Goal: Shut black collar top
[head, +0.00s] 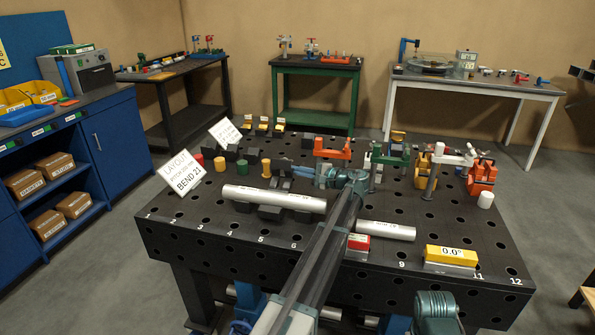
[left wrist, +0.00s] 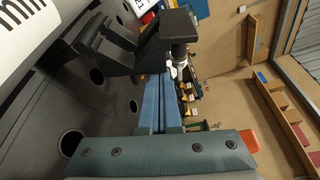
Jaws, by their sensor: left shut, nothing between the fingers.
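My left gripper (head: 301,171) is shut and empty, its blue fingers pointing left just behind the long silver pipe. In the left wrist view the shut fingers (left wrist: 160,82) lie side by side, close to a black part with a flat square head (left wrist: 179,22) on a short dark post. Whether they touch it is unclear. That part seems to be the dark block (head: 283,163) by the fingertips in the head view. Angular black supports (left wrist: 108,48) stand beside it. I cannot tell for sure which black part is the collar, or how its top sits.
The silver pipe (head: 273,197) rests on black supports on the perforated table (head: 190,228). Red and yellow cylinders (head: 220,164) and a Bend 21 sign (head: 187,177) stand left. Orange (head: 332,150) and green clamps (head: 390,158) stand right. A yellow level (head: 451,255) lies at the front right.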

